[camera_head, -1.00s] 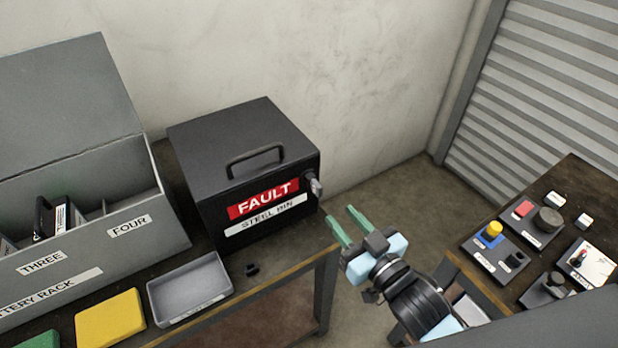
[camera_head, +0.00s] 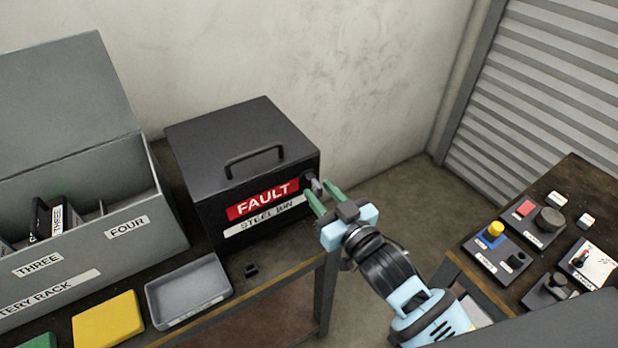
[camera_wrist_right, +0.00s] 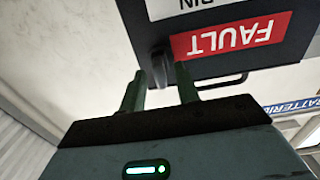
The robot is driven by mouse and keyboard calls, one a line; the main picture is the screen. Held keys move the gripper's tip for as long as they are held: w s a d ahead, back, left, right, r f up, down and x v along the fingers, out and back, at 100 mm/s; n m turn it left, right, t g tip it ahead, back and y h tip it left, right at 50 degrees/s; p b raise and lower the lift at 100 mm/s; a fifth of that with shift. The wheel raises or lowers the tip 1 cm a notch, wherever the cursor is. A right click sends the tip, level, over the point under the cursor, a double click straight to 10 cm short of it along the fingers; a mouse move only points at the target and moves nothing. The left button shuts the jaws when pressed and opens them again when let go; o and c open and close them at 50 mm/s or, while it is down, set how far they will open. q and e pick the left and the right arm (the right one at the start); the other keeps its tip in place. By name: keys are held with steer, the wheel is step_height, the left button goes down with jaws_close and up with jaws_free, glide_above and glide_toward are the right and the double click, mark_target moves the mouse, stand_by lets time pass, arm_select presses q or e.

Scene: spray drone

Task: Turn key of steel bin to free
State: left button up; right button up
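The steel bin (camera_head: 215,155) is a black lidded box with a top handle, a red FAULT label and a white STEEL BIN label. It stands on the bench, lid closed. Its key (camera_head: 315,184) is on the front face at the right edge, partly hidden by my fingers. My right gripper (camera_head: 322,197) is open at the key, with green fingers on either side of it in the head view. In the right wrist view the dark key (camera_wrist_right: 160,68) shows just beyond and between the fingertips (camera_wrist_right: 160,80); contact cannot be told. My left gripper is not in view.
A grey battery rack (camera_head: 160,225) with an open lid stands left of the bin. A grey tray (camera_head: 188,292), a yellow block (camera_head: 108,318) and a small black piece (camera_head: 251,269) lie in front. Another table with control boxes (camera_head: 497,250) is at right.

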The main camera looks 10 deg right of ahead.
jaws_close()
steer(key=n+p, duration=0.1)
steer(key=n, duration=0.1)
steer(key=shift+r+n, duration=0.1)
steer(key=shift+n, duration=0.3)
steer(key=n+p, duration=0.1)
steer(key=n, duration=0.3)
steer(key=n+p, duration=0.1)
steer(key=n, duration=0.4)
arm_select(q)
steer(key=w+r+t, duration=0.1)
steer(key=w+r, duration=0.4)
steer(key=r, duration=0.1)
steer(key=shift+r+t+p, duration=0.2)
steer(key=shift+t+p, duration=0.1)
steer(key=shift+p, duration=0.05)
arm_select(e)
steer(key=shift+n, duration=1.6)
